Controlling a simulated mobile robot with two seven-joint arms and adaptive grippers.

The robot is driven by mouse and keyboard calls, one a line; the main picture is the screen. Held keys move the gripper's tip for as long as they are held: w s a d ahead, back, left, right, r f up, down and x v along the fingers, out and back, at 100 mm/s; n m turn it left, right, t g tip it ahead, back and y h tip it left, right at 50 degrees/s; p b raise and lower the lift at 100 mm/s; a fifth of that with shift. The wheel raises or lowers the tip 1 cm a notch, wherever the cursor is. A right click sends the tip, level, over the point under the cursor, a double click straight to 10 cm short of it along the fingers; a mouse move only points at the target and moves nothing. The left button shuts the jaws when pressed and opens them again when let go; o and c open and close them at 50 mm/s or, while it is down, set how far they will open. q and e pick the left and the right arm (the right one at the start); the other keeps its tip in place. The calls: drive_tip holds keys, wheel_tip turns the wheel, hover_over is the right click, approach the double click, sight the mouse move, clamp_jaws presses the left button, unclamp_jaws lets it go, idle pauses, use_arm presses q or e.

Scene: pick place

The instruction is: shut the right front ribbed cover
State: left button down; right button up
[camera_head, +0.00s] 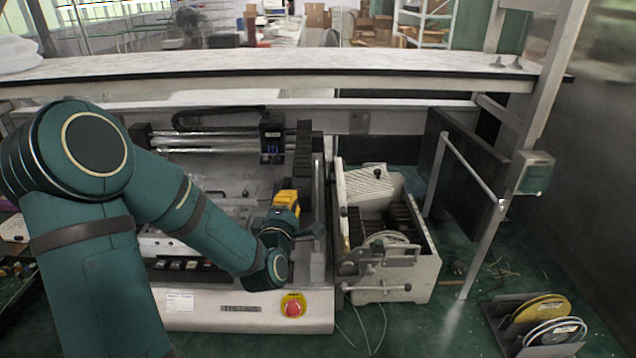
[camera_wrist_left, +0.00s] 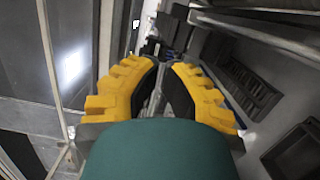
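A pale ribbed cover with a dark knob (camera_head: 368,186) lies tilted at the back of the white open-topped unit (camera_head: 424,279) on the right. Dark ribbed parts (camera_head: 403,219) show inside that unit; I cannot tell which piece is the named right front cover. My left gripper (camera_head: 287,197), with yellow fingers, is over the right side of the machine, left of the white unit and apart from it. In the left wrist view its fingertips (camera_wrist_left: 164,65) are a small gap apart, with nothing seen held between them. My right gripper is not in view.
The machine's front panel (camera_head: 210,312) has a red button (camera_head: 293,306). A long shelf (camera_head: 300,63) spans above the machine. A metal post (camera_head: 480,235) and a rack with cable spools (camera_head: 540,310) stand right of the white unit.

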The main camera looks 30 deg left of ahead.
use_arm(q)
drive_tip(key=w, duration=0.9)
drive_tip(key=shift+d+r+p, duration=0.2)
drive_tip(key=shift+d+p, duration=0.1)
drive_tip(key=shift+d, duration=0.15)
drive_tip(key=shift+d, duration=0.1)
drive_tip(key=shift+w+d+r+m, duration=0.2)
drive_tip(key=shift+d+r+m, duration=0.1)
drive_tip(key=shift+m, duration=0.1)
drive_tip(key=shift+w, duration=0.1)
drive_tip(key=w+d+f+m+g, duration=0.1)
drive_tip(key=w+d+f+m, duration=0.1)
drive_tip(key=w+d+m, duration=0.2)
drive_tip(key=w+d+f+m+g+y, duration=0.1)
drive_tip(key=w+d+f+m, duration=0.1)
drive_tip(key=w+d+m, duration=0.3)
drive_tip(key=shift+w+d+f+m+g, duration=0.15)
drive_tip(key=shift+w+d+m+g, duration=0.15)
drive_tip(key=shift+d+m, duration=2.5)
